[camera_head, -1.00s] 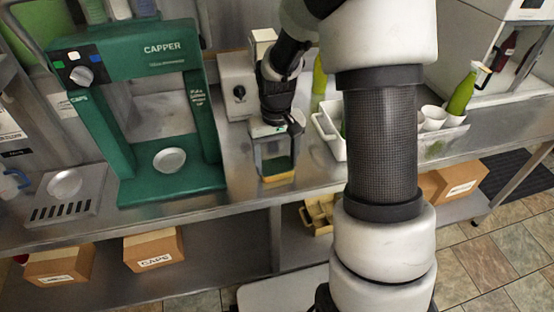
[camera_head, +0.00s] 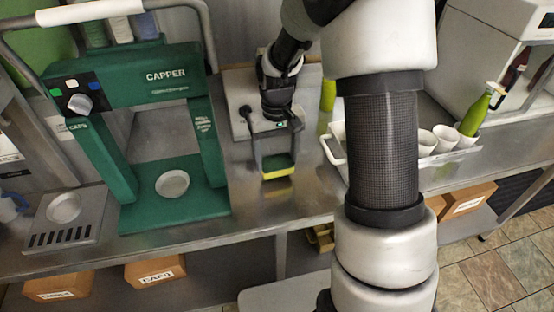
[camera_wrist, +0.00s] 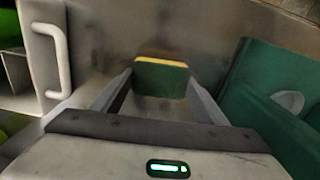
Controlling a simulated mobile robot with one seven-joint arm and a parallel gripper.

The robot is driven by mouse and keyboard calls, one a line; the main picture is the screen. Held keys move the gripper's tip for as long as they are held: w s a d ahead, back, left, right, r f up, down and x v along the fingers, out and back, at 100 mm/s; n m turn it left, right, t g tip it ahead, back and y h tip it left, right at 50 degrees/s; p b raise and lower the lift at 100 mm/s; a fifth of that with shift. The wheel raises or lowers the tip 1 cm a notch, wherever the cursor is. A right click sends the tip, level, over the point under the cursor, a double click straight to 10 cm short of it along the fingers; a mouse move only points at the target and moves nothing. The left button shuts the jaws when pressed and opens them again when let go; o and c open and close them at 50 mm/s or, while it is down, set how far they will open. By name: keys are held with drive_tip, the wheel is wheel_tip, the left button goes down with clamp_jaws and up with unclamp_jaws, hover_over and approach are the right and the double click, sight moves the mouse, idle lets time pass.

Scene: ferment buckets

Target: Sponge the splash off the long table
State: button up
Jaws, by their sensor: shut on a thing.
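My gripper (camera_head: 276,158) is shut on a sponge (camera_head: 278,172) with a green side and a yellow side. The sponge is at or just above the steel long table (camera_head: 262,208), to the right of the green capper; I cannot tell whether it touches. In the wrist view the sponge (camera_wrist: 161,78) sits between both fingers of my gripper (camera_wrist: 160,88), its yellow edge away from the palm. No splash shows clearly on the visible tabletop; part of it is hidden by my arm.
The green capper (camera_head: 165,205) stands close on the left, with a drip tray (camera_head: 68,222) beyond it. A white tray (camera_head: 455,155) with cups (camera_head: 443,140) and a green bottle (camera_head: 474,112) stands right, partly behind my arm. Cardboard boxes (camera_head: 155,271) sit on the shelf below.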

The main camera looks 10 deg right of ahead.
drive_tip(key=shift+r+p, duration=1.75)
drive_tip(key=shift+r, duration=0.9)
